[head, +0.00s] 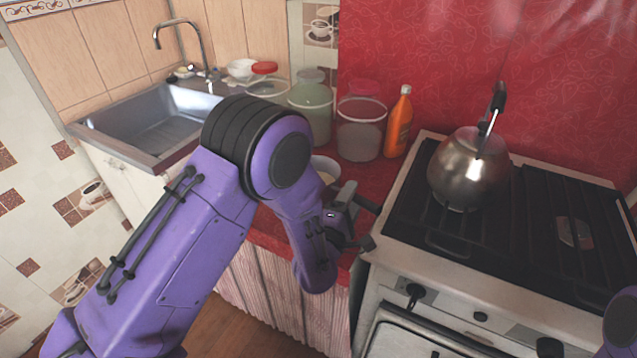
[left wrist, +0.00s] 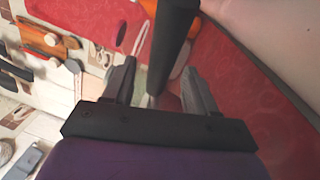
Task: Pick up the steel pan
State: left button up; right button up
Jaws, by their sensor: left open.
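My left gripper (head: 369,222) is open over the red counter strip at the stove's left front edge. In the left wrist view, a dark bar like a handle (left wrist: 176,38) runs down between the two open fingers (left wrist: 160,85); I cannot tell whether they touch it. It may be the steel pan's handle, but no clear pan body shows. In the head view, a pale round rim (head: 325,164) shows behind my left arm, mostly hidden; I cannot tell whether it is the pan or a bowl. My right gripper is out of view.
A steel kettle (head: 466,172) stands on the stove (head: 405,250). An orange bottle (head: 398,125) and lidded tubs (head: 361,128) line the red wall. A sink (head: 150,125) is at left. My left arm covers much of the counter.

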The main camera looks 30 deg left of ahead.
pick_arm(q)
jog(key=w, duration=0.3)
jog(key=shift+r, duration=0.3)
grip_shut()
jog(key=shift+s+f, duration=0.1)
dwell(0.9)
jog(key=shift+a, duration=0.1)
